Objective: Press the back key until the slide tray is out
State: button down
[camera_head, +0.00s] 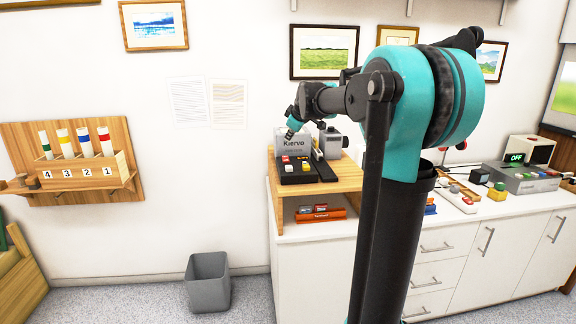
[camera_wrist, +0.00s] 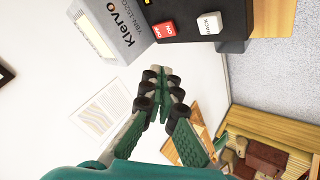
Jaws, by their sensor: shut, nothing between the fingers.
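The grey machine marked Klervo (camera_head: 293,142) stands on a wooden stand, with a black key panel (camera_head: 297,176) in front. In the wrist view the machine (camera_wrist: 118,32) is at the top, beside the black panel (camera_wrist: 190,8). The white back key (camera_wrist: 208,23) sits next to a red on/off key (camera_wrist: 164,30). My gripper (camera_wrist: 163,88) is shut and empty, its fingertips apart from the keys in the picture. In the head view my gripper (camera_head: 291,130) is in front of the machine, above the panel. I cannot make out the slide tray's state.
The wooden stand (camera_head: 345,180) rests on a white cabinet (camera_head: 310,265); red-orange items (camera_head: 320,213) lie on its lower shelf. A grey bin (camera_head: 208,283) is on the floor. A numbered tube rack (camera_head: 82,168) hangs at left. More devices (camera_head: 520,177) stand on the right counter.

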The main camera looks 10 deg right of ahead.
aim_at(290, 167)
dwell(0.4)
jog(key=shift+f, duration=4.35)
jog(key=shift+f, duration=0.15)
jog(key=shift+f, duration=0.25)
jog(key=shift+f, duration=0.85)
jog(key=shift+r, duration=1.25)
jog(key=shift+r, duration=0.1)
jog(key=shift+r, duration=2.45)
